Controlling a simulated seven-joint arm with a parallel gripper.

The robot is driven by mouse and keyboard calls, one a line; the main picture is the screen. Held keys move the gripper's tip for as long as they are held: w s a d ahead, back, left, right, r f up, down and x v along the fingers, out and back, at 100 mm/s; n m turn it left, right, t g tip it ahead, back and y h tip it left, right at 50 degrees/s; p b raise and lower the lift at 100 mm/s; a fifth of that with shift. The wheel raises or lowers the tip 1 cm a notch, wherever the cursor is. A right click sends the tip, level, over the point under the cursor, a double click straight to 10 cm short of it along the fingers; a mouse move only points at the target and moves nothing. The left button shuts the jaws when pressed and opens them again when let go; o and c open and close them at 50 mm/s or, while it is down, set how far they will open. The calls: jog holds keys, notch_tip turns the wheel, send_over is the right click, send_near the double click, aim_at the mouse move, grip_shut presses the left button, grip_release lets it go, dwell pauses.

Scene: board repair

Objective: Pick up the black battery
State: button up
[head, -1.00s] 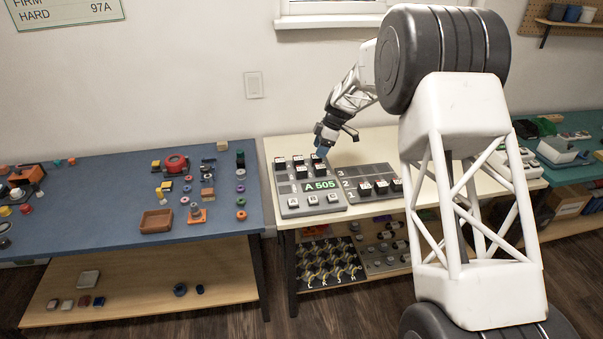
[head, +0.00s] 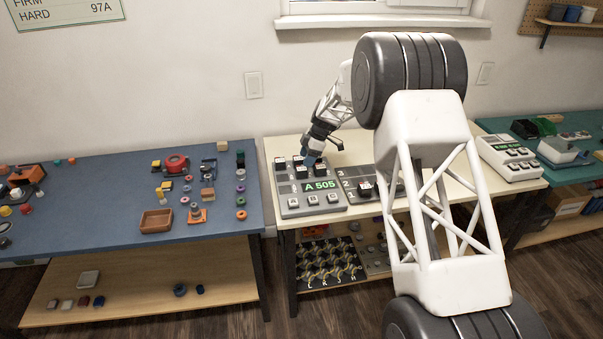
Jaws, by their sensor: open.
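Several small black blocks with pale tops sit on the grey device (head: 284,203) with the green "A 505" display. One black block (head: 302,172) stands in front of my gripper (head: 309,159), and another black block (head: 281,163) stands to the left. One more black block (head: 365,187) is on the grey panel to the right, marked 1, 2, 3. I cannot tell which of these is the black battery. My gripper is open, low over the back right of the device, close to the blocks there. Its fingertips are small, and it hides part of the back row.
My arm hides much of the right panel and the cream table (head: 466,186). A white keyed device (head: 510,160) stands at the table's right end. The blue table (head: 100,205) on the left holds a brown tray (head: 156,221) and several small parts.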

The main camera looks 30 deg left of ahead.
aim_at(302, 168)
jog(key=shift+s+f, duration=0.1)
jog(key=shift+f, duration=0.2)
jog(key=shift+a+f, duration=0.1)
jog(key=shift+x, duration=2.5)
jog(key=shift+s, duration=0.1)
jog(key=shift+c, duration=0.4)
jog(key=c, duration=0.6)
jog(key=shift+c, duration=0.2)
